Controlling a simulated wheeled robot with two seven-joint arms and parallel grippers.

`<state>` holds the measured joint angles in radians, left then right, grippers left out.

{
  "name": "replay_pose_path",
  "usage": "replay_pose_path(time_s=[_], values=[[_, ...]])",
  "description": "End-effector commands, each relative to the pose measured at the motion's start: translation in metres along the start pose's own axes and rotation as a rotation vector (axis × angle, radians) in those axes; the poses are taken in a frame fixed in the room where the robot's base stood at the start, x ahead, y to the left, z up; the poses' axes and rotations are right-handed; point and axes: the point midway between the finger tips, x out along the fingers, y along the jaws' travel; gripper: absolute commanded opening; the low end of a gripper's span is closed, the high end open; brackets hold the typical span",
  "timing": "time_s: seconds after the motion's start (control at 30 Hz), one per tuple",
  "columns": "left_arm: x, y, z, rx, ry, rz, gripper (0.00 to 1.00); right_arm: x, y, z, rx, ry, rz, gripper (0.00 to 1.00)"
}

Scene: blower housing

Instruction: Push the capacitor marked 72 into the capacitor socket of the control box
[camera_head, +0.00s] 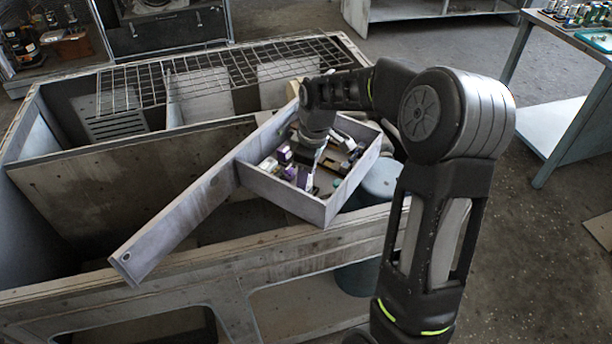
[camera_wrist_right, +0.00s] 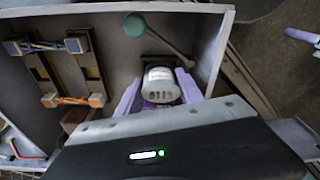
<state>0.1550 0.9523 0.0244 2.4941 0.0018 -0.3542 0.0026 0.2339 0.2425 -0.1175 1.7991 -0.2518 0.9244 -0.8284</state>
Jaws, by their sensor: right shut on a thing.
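The control box (camera_head: 257,185) is an open, shallow grey tray set across the blower housing, with several small parts inside. My right gripper (camera_head: 309,162) reaches down into it; its fingertips are hard to make out in the head view. In the right wrist view, my right gripper's pale purple fingers (camera_wrist_right: 158,92) are shut on a whitish-grey cylindrical capacitor (camera_wrist_right: 160,77). Its printed marking is too small to read. The capacitor is inside the box walls. The socket cannot be told apart, and whether the capacitor touches it is hidden. My left gripper is not in view.
In the right wrist view, a green ball on a rod (camera_wrist_right: 134,26) lies close beyond the capacitor. Dark rails with blue and orange-ended parts (camera_wrist_right: 61,70) are at left. The box wall (camera_wrist_right: 217,55) is close at right. A wire grille (camera_head: 215,70) covers the housing's back.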

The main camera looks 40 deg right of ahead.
Motion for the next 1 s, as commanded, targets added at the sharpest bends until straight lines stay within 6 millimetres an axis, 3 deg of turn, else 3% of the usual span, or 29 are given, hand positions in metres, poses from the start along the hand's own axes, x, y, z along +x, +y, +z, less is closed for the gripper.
replay_pose_path(time_s=[0.53,0.57,0.83,1.0], values=[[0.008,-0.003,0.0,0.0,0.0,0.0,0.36,0.012,0.0,0.001,0.0,0.0,0.0,0.15],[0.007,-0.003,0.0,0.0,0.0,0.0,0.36,0.011,0.0,0.001,0.0,0.0,0.0,0.46],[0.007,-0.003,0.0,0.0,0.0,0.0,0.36,0.011,0.0,0.001,0.0,0.0,0.0,0.68],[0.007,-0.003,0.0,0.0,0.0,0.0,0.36,0.011,-0.001,0.001,0.0,-0.001,-0.002,0.69]])
